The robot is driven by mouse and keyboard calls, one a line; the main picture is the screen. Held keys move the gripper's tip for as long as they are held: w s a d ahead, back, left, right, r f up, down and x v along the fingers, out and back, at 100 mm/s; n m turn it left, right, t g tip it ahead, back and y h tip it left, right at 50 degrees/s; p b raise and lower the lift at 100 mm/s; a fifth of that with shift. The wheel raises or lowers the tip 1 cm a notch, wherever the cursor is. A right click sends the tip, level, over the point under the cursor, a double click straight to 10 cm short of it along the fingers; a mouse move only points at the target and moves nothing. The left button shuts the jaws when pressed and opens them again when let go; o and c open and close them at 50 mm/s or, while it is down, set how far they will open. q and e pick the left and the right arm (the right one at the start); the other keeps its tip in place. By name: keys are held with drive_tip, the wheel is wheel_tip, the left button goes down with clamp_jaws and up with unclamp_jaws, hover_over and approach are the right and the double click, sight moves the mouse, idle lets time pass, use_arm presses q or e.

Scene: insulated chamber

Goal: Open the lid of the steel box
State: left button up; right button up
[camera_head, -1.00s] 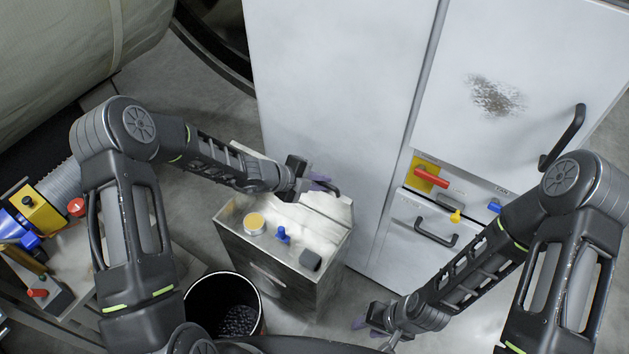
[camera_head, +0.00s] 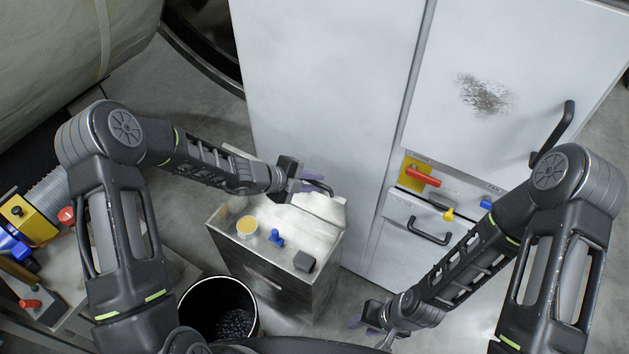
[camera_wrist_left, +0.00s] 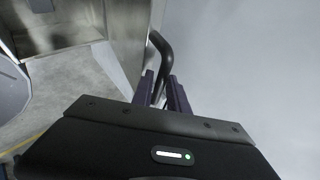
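The steel box (camera_head: 262,281) stands on the floor in front of the white cabinet. Its pale top carries a yellow round cap, a blue knob and a dark block. At its back right is a light lid panel (camera_head: 322,208) with a dark curved handle (camera_head: 322,186); I cannot tell how far it is raised. My left gripper (camera_head: 310,181) is at this handle. In the left wrist view its purple fingers (camera_wrist_left: 161,88) sit close on either side of the handle bar (camera_wrist_left: 160,50). My right gripper (camera_head: 364,325) is low, right of the box, empty, its fingers apart.
The white cabinet (camera_head: 320,90) rises close behind the box, with a red lever (camera_head: 423,177) and drawer handle (camera_head: 428,232) at right. A black bucket (camera_head: 190,310) of dark pellets stands at the box's front left. A cluttered bench (camera_head: 70,300) is at left.

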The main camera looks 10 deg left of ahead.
use_arm(q)
drive_tip(key=v, duration=0.7)
drive_tip(key=shift+a+r, duration=0.1)
idle(0.4)
drive_tip(key=s+a+f+m+g+y, duration=0.15)
drive_tip(key=s+f+m, duration=0.45)
drive_tip(key=m, duration=0.6)
drive_tip(key=s+a+f+m+g+y, duration=0.1)
drive_tip(key=s+f+m+g+y, duration=0.35)
drive_tip(key=m, duration=0.75)
drive_tip(key=s+d+f+m+h, duration=0.1)
drive_tip(key=s+d+f+m, duration=0.2)
drive_tip(key=s+m, duration=0.6)
drive_tip(key=s+d+f+m+h, duration=0.1)
drive_tip(key=s+d+f+m, duration=0.2)
drive_tip(key=s+d+m, duration=0.3)
drive_tip(key=s+m, duration=0.3)
drive_tip(key=m, duration=0.3)
drive_tip(key=shift+s+m, duration=0.2)
drive_tip(key=shift+m, duration=0.2)
